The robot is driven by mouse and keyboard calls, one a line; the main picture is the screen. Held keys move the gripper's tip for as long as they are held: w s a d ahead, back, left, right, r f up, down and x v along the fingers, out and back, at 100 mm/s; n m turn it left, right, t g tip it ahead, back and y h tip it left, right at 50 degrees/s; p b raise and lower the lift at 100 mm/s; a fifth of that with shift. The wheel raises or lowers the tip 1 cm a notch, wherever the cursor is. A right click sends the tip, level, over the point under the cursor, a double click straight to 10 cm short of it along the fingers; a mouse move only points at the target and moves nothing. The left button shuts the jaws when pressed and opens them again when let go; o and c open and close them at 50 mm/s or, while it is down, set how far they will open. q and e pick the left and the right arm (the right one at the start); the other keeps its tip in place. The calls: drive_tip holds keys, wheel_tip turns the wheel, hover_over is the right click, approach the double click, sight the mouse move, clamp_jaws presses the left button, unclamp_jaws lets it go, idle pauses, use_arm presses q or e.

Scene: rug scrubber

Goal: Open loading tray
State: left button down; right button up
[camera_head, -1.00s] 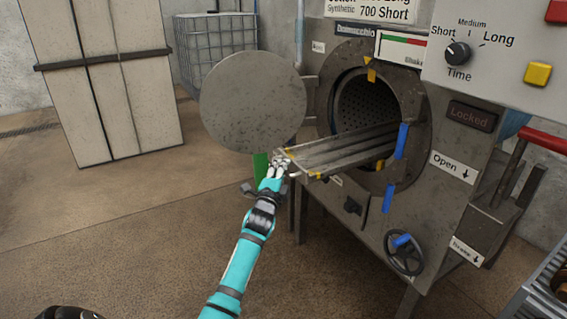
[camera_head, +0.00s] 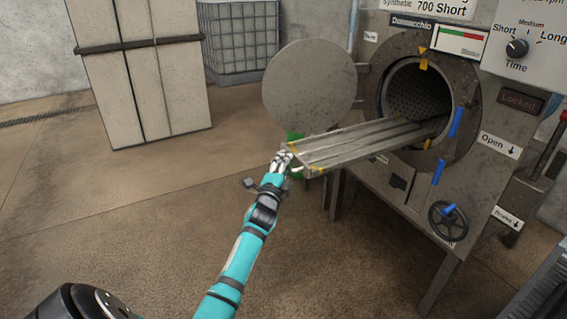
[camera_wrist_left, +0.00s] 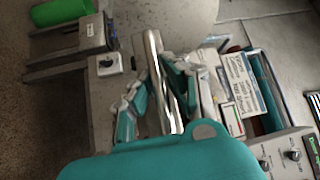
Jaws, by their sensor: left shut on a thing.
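The loading tray (camera_head: 365,146) is a long grey ribbed metal slide with yellow marks at its outer end. It sticks far out of the round drum opening (camera_head: 418,95) of the grey machine, its inner end still within the opening. My left gripper (camera_head: 284,161) is at the tray's outer left end and shut on it. In the left wrist view the teal fingers of my left gripper (camera_wrist_left: 158,90) stand on both sides of a shiny metal bar of the tray (camera_wrist_left: 155,65). My right gripper is not in view.
The machine's round door (camera_head: 310,88) hangs swung open left of the opening, behind the tray. A handwheel (camera_head: 448,222) and blue handles (camera_head: 456,122) are on the machine's front. A tall pale cabinet (camera_head: 140,75) stands at the left. The floor (camera_head: 130,205) left of my arm is clear.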

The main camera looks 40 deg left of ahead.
use_arm(q)
drive_tip(key=shift+f, duration=0.2)
drive_tip(key=c, duration=1.3)
unclamp_jaws()
drive_tip(key=shift+w, duration=0.15)
drive_tip(key=shift+c, duration=0.2)
drive_tip(key=shift+r, duration=0.1)
drive_tip(key=v, duration=1.2)
